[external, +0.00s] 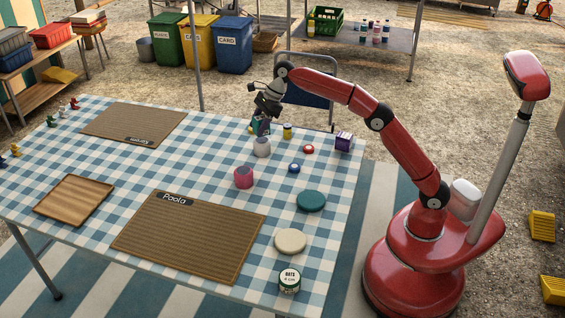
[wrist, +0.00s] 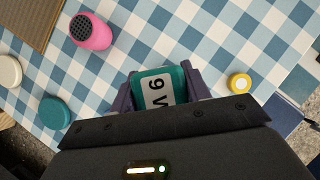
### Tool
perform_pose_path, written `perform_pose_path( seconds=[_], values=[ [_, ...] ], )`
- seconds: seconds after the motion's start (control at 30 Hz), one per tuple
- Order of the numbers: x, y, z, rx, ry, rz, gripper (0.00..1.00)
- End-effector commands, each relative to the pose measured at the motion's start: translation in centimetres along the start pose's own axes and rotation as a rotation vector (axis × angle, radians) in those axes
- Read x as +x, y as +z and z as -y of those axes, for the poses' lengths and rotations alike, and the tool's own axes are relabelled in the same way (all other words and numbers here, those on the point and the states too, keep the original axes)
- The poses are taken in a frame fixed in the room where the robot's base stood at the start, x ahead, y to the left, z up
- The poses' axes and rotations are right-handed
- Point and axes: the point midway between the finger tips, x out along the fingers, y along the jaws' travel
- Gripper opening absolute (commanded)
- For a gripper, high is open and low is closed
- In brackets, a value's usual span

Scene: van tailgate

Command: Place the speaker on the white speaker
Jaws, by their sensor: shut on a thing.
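My gripper (external: 262,126) is shut on a teal block with a white label (wrist: 158,88) that reads "9 V", like a battery. The block also shows between the fingers in the external view. The white speaker (external: 262,147) stands on the checked cloth just below the gripper; whether the block touches it, I cannot tell. In the wrist view the white speaker is mostly or wholly hidden behind the block and gripper. A pink speaker (external: 243,177) stands apart, nearer the camera; its dark mesh end shows in the wrist view (wrist: 92,31).
A yellow jar (external: 287,132), a red round item (external: 308,149), a blue round item (external: 294,168) and a purple box (external: 343,142) stand close by. A teal disc (external: 311,201) and cream disc (external: 290,241) lie nearer. The Paola mat (external: 190,240) is bare.

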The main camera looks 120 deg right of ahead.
Motion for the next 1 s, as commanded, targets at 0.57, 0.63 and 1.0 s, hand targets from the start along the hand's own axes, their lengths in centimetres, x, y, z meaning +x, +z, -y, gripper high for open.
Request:
perform_pose_path(
  seconds=[0.57,0.63,1.0],
  values=[
    [2.3,-1.3,-0.1,-0.002,0.000,0.001,0.20],
    [2.5,-1.5,-0.1,-0.002,0.000,0.000,0.20],
    [2.5,-1.4,-0.1,-0.002,0.001,0.000,0.69]
  ],
)
